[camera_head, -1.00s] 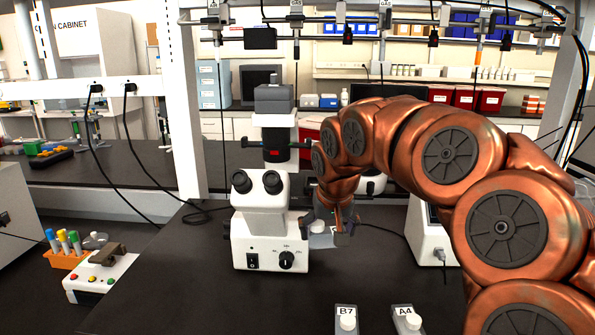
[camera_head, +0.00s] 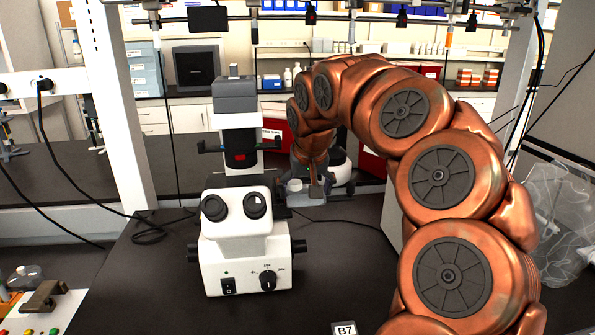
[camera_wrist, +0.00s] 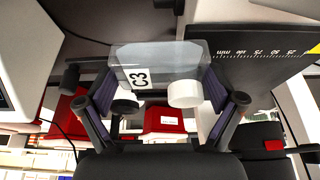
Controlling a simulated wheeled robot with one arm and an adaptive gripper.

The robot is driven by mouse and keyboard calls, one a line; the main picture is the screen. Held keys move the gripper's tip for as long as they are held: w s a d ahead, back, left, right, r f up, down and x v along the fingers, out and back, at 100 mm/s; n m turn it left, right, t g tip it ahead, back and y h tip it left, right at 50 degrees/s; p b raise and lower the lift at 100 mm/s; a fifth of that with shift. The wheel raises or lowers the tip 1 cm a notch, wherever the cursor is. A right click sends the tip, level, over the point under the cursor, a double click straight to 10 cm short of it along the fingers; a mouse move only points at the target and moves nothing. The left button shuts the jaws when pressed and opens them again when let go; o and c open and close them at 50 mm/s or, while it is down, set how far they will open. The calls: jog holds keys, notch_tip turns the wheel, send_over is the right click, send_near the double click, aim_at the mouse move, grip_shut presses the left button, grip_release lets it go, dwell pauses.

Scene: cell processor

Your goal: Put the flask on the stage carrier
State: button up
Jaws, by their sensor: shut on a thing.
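A clear flask (camera_wrist: 160,62) with a white cap (camera_wrist: 185,94) and a C3 label is between the fingers of my gripper (camera_wrist: 160,92) in the wrist view. The purple-padded fingers are shut on its sides. In the head view my gripper (camera_head: 306,192) is just right of the microscope (camera_head: 245,235), and the flask (camera_head: 294,185) shows only in part. A black plate (camera_wrist: 245,38) with printed scale marks, apparently the stage carrier, lies close to the flask at upper right in the wrist view. Whether they touch is unclear.
A flask labelled B7 (camera_head: 344,328) is cut off at the bottom edge of the head view. A control box (camera_head: 40,310) is at lower left. Red bins (camera_head: 375,165) stand behind my arm.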

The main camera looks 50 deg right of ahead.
jog(key=shift+w+d+p, duration=0.65)
jog(key=shift+w+d, duration=0.4)
jog(key=shift+w, duration=0.35)
jog(key=shift+w+d+p, duration=0.65)
jog(key=shift+w+d, duration=0.45)
jog(key=shift+w, duration=0.3)
jog(key=shift+w+d+p, duration=0.65)
jog(key=shift+w+d, duration=0.4)
jog(key=shift+w, duration=0.35)
jog(key=shift+f+p, duration=0.3)
jog(key=shift+f, duration=0.45)
jog(key=shift+f, duration=0.2)
jog(key=o, duration=1.3)
jog(key=shift+o, duration=0.2)
jog(key=shift+r, duration=0.1)
jog(key=shift+r, duration=0.2)
jog(key=b+v, duration=0.2)
jog(key=v, duration=1)
jog(key=shift+b, duration=0.3)
